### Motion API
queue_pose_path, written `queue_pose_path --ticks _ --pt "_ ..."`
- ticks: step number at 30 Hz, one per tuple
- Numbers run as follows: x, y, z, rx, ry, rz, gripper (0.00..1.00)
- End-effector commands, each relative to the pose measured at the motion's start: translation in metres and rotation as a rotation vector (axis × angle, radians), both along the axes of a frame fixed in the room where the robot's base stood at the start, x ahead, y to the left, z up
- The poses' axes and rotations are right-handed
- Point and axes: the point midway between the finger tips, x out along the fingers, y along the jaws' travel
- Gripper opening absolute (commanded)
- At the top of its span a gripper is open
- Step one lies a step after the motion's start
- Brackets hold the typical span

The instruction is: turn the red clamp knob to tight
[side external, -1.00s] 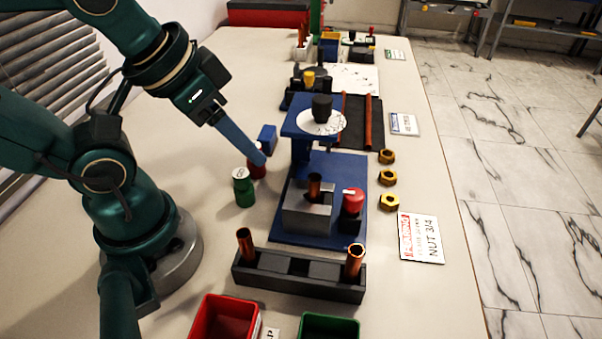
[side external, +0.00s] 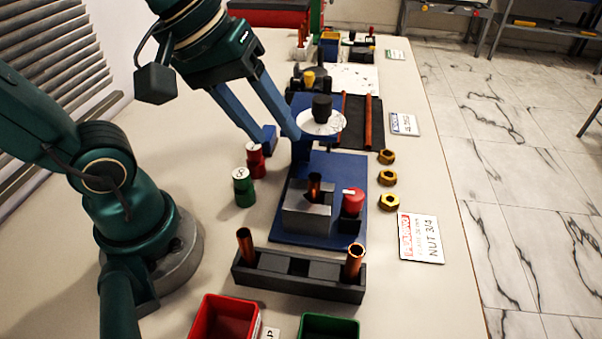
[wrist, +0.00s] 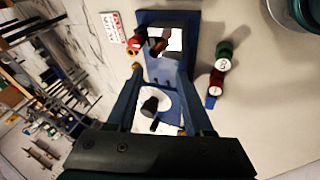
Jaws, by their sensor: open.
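The red clamp knob (side external: 353,201) with a white mark on top sits on a black block at the right of the grey clamp block (side external: 300,215). A copper tube (side external: 314,187) stands upright in the clamp. My gripper (side external: 275,137) is open and empty, its two blue fingers apart, up and behind the clamp near the gauge stand. In the wrist view, my gripper (wrist: 160,72) points towards the clamp, and the red knob (wrist: 135,42) shows beyond the left fingertip, apart from it. The knob's exact turn is too small to read.
The gauge's white dial (side external: 318,127) and black knob (side external: 322,106) rise beside my fingers. Red (side external: 256,160) and green (side external: 243,189) cans stand left of the blue base plate (side external: 290,238). A black rack (side external: 300,276) with copper tubes is in front.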

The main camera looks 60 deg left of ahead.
Motion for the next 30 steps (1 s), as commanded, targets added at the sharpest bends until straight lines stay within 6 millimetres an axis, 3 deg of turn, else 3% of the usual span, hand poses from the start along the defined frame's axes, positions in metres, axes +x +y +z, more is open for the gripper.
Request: queue_pose_path --ticks 8,16,21,30 --pt "0.050 -0.024 -0.002 -0.312 0.260 0.446 0.52" --pt "0.095 -0.040 -0.038 -0.465 0.526 0.765 0.52" --pt "0.104 -0.041 -0.062 -0.461 0.611 0.803 0.52" --pt "0.101 -0.048 -0.091 -0.448 0.648 0.810 0.52"
